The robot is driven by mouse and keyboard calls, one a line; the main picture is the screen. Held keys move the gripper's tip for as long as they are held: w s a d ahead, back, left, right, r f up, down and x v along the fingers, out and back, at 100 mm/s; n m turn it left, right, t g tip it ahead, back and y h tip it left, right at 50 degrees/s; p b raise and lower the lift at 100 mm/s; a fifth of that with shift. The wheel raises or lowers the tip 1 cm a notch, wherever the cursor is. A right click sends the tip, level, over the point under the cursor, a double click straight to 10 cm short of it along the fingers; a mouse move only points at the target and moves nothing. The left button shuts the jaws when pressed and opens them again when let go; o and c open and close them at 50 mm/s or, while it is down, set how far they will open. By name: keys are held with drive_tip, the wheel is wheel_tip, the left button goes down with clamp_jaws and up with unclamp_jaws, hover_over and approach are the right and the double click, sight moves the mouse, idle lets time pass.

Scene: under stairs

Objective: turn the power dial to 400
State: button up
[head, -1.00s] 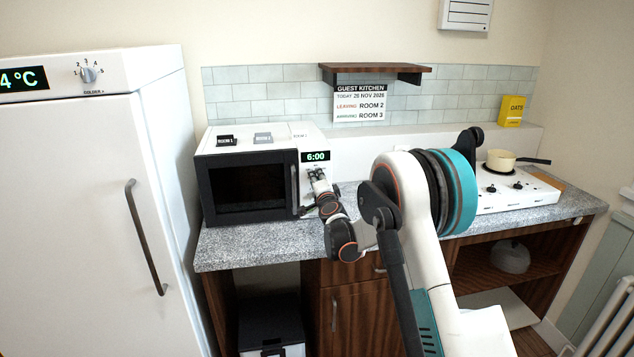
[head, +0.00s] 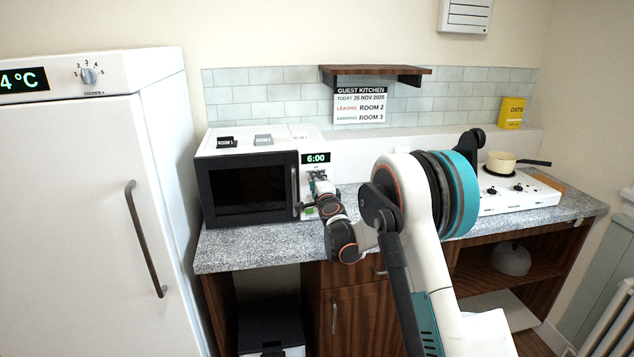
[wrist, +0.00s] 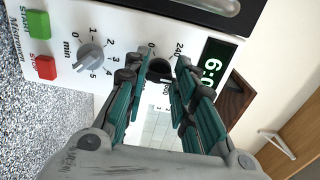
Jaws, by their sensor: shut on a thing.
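The microwave (head: 248,187) stands on the counter at the left, with its control panel on the right side of its front. In the wrist view the dark power dial (wrist: 159,68) sits between my teal fingers, with printed numbers such as 0 and 240 around it. My gripper (wrist: 157,74) is shut on this dial. In the head view my gripper (head: 318,180) is at the panel, just below the display, and the dial is hidden there. The fingers cover part of the scale, and I cannot tell where the dial points.
The grey minute dial (wrist: 90,55), green start button (wrist: 36,24) and red stop button (wrist: 45,67) are beside the power dial. The microwave display (head: 316,158) reads 6:00. A fridge (head: 90,200) stands at left, and a hob with a pan (head: 501,161) at right.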

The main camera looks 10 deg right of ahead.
drive_tip(key=o, duration=1.1)
drive_tip(key=shift+c, duration=0.2)
drive_tip(key=s, duration=1.2)
